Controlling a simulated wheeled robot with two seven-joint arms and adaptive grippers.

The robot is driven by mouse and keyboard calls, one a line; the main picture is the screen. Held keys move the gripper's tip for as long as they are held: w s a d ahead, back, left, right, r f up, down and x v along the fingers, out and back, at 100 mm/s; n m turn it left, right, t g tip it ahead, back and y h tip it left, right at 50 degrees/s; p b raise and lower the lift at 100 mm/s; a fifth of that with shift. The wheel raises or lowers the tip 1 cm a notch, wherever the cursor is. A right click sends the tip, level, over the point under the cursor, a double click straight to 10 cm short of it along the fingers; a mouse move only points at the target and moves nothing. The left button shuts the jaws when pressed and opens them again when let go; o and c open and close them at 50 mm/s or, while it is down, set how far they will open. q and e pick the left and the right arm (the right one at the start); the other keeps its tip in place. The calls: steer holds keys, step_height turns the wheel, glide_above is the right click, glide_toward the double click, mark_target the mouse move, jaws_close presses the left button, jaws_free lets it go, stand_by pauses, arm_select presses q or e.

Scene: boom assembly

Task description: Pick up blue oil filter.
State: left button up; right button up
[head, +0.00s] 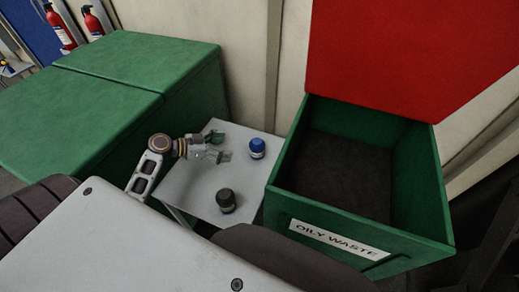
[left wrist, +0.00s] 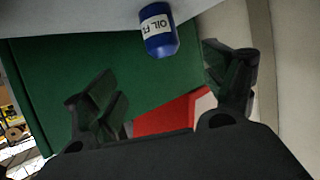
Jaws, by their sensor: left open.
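The blue oil filter (head: 257,148) stands upright on the small grey-white table (head: 190,187), near its right edge beside the green bin. My left gripper (head: 222,147) is open and empty above the table, a short way left of the blue filter, with its fingers pointing toward it. In the left wrist view, the blue filter (left wrist: 158,34) with its white "OIL" label lies beyond the open fingertips (left wrist: 168,85), between them sideways and nearer the right finger. It touches neither finger. My right gripper is not in view.
A black filter (head: 226,201) stands on the table's front part. A green oily waste bin (head: 330,222) with its red lid (head: 410,50) raised stands open at the right. Green boxes (head: 110,85) stand at the left. Fire extinguishers (head: 60,27) hang at the back left.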

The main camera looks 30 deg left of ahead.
mark_target(257, 145)
arm_select(q)
steer(key=shift+w+f+b, duration=0.4)
steer(key=shift+f, duration=0.25)
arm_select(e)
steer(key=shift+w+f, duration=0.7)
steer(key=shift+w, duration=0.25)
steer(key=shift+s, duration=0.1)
arm_select(q)
steer(key=p+x, duration=0.1)
steer(key=x, duration=0.5)
steer(key=shift+w+d+f, duration=0.1)
steer(key=shift+w+d, duration=0.2)
steer(key=shift+w+d+f, duration=0.3)
steer(key=shift+w+d, duration=0.15)
steer(key=shift+w+d+f, duration=0.1)
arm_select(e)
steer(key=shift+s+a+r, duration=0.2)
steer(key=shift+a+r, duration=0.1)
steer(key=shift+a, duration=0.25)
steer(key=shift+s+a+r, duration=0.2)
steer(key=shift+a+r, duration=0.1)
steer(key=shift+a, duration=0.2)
